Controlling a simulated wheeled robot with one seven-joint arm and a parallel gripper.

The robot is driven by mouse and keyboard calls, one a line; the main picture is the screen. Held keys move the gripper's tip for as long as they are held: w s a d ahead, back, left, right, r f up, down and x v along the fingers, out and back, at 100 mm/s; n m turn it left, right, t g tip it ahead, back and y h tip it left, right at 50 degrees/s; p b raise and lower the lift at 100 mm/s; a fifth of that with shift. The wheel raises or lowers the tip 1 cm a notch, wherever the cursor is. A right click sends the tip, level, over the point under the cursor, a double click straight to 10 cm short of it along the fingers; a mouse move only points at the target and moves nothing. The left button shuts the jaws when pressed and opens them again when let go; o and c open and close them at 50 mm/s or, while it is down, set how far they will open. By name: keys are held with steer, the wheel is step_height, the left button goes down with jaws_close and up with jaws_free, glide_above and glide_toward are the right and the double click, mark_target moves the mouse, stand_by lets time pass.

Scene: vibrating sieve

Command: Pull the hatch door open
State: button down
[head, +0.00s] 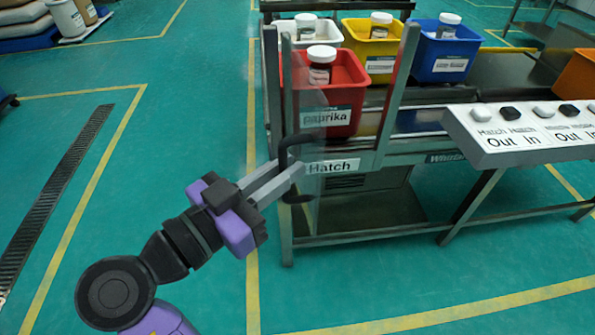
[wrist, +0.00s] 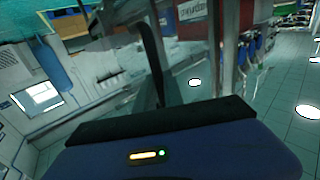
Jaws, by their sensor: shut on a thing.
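The hatch door (head: 312,122) is a clear panel at the left end of the metal frame, in front of the red bin. It appears to stand at an angle out from the frame. Its dark curved handle (head: 287,160) is on the panel's left side. My gripper (head: 287,180) is shut on the handle, with its fingers reaching in from the lower left. In the wrist view the dark handle (wrist: 152,58) rises beyond the gripper body; the fingertips are hidden there. A "Hatch" label (head: 333,166) is on the frame beside the handle.
A red bin (head: 345,120) labelled paprika holds a white-lidded jar. White, yellow (head: 372,52) and blue (head: 440,58) bins stand behind it. A button panel (head: 520,130) juts out at the right.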

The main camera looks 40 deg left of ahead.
steer(key=shift+s+a, duration=0.35)
steer(key=shift+a, duration=0.4)
steer(key=c, duration=1.5)
jaws_free()
steer(key=shift+w, duration=0.1)
steer(key=shift+o, duration=0.2)
steer(key=s+a+p, duration=0.1)
steer(key=s, duration=0.7)
steer(key=shift+w, duration=0.1)
